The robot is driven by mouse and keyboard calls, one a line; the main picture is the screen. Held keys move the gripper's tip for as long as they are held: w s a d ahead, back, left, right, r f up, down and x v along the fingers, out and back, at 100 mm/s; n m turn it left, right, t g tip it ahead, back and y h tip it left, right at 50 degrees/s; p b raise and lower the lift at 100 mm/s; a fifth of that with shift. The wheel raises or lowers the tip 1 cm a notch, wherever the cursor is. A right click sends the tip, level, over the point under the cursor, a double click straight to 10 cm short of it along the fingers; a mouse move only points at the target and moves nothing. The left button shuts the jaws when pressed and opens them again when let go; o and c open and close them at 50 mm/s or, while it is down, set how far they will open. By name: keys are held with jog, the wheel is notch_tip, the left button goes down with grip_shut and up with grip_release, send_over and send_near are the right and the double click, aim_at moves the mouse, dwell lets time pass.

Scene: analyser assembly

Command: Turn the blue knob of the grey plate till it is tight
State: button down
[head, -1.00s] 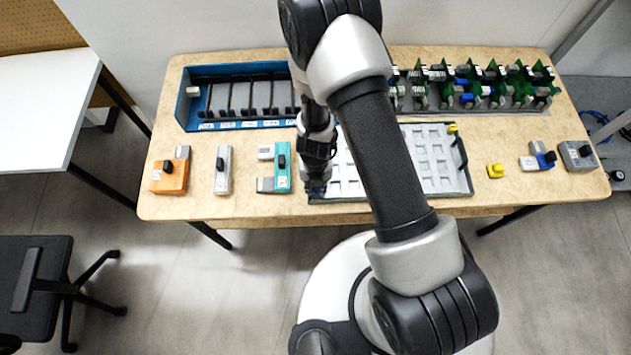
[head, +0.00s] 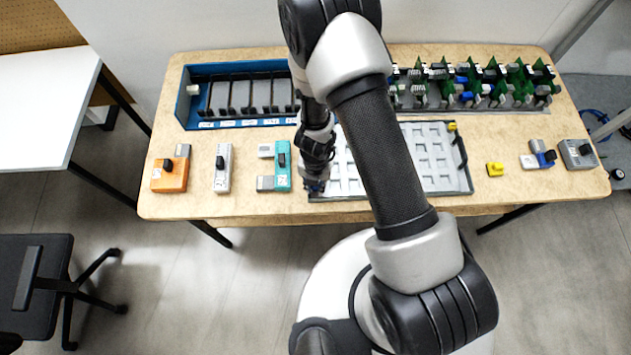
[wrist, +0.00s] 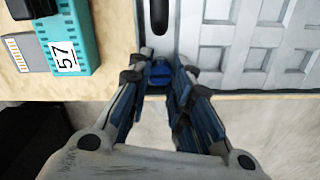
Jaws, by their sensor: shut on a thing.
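The grey plate (head: 440,185) lies on the table, a light panel with rows of square recesses and dark edges. It also shows at the top right of the wrist view (wrist: 210,50). The blue knob (wrist: 158,73) sits at the plate's front left corner. My gripper (wrist: 160,80) is shut on the blue knob, with a finger on either side of it. In the head view my gripper (head: 315,186) is at that same corner, and it hides the knob. My arm covers the plate's middle.
A teal module (head: 283,165) stands close left of my gripper, labelled 57 in the wrist view. Grey (head: 222,168) and orange (head: 170,170) modules stand further left. A blue rack (head: 190,110) is behind. A yellow block (head: 495,169) lies right of the plate.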

jog(key=c, duration=1.4)
grip_release()
jog(key=shift+r, duration=0.1)
jog(key=w+r+n+t+y+b, duration=0.1)
jog(key=w+r+n+b, duration=0.1)
jog(key=r+n, duration=0.85)
jog(key=w+r+n+t+y+b, duration=0.15)
jog(key=r+n, duration=0.55)
jog(key=r, duration=0.7)
jog(key=s+d+r+n+b, duration=0.1)
jog(key=s+d+r+n, duration=0.2)
jog(key=n, duration=0.4)
jog(key=s+d+r+n+t+h+b, duration=0.1)
jog(key=s+d+r+n, duration=0.3)
jog(key=s+r+n, duration=0.2)
jog(key=s+d+r+n+t+h+b, duration=0.1)
jog(key=s+d+r+n, duration=0.3)
jog(key=s+n, duration=0.4)
jog(key=shift+r+n+h, duration=0.2)
jog(key=shift+n+h, duration=0.05)
jog(key=shift+n, duration=0.1)
